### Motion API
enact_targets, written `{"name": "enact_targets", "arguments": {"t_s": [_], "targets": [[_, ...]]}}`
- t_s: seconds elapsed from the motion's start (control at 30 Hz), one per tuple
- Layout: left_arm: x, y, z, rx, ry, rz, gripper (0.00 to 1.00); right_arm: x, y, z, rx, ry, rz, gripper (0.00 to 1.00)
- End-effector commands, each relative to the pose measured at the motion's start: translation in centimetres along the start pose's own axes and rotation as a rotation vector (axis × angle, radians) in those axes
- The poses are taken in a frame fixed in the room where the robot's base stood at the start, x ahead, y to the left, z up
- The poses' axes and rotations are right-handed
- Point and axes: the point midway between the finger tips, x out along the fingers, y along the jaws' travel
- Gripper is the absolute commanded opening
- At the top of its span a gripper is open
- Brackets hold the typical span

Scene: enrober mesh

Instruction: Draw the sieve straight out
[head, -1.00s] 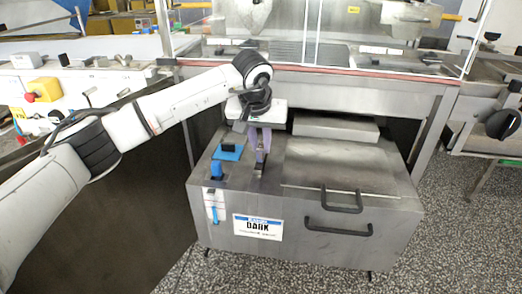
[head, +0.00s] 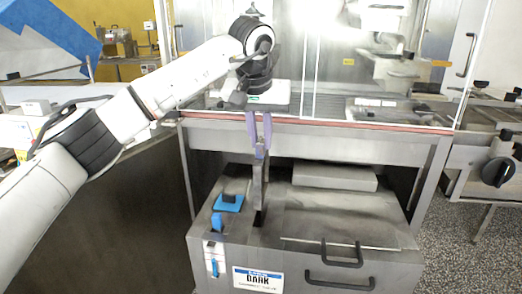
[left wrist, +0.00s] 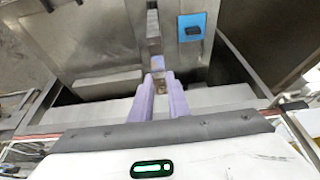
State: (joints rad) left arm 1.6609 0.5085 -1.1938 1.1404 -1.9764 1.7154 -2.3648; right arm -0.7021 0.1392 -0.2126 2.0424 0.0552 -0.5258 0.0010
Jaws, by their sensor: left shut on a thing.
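The sieve (head: 258,188) shows as a narrow metal strip, upright above the dark slot in the top of the steel tank (head: 340,213). Its lower end meets the slot in the picture; I cannot tell how much is still inside. My left gripper (head: 259,148) has purple fingers shut on the upper end of the sieve, well above the tank top. In the left wrist view, the fingers (left wrist: 160,84) hold the sieve (left wrist: 154,38), which runs away from them toward the tank. My right gripper is not in view.
Black handles (head: 342,254) are at the tank's front right. The machine's frame rail (head: 350,131) and clear guard panels stand behind the gripper.

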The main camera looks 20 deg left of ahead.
Motion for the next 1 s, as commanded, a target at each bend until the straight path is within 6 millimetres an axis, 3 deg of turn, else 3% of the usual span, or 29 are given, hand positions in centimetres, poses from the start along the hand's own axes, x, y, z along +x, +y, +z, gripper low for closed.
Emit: {"name": "enact_targets", "arguments": {"t_s": [0.2,1.0], "targets": [[-1.9,0.0,-0.8,0.000,0.001,0.001,0.00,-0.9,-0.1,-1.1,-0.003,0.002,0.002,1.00],[-5.5,0.0,-2.3,0.000,0.001,0.001,0.00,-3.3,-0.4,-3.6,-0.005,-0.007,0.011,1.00]]}}
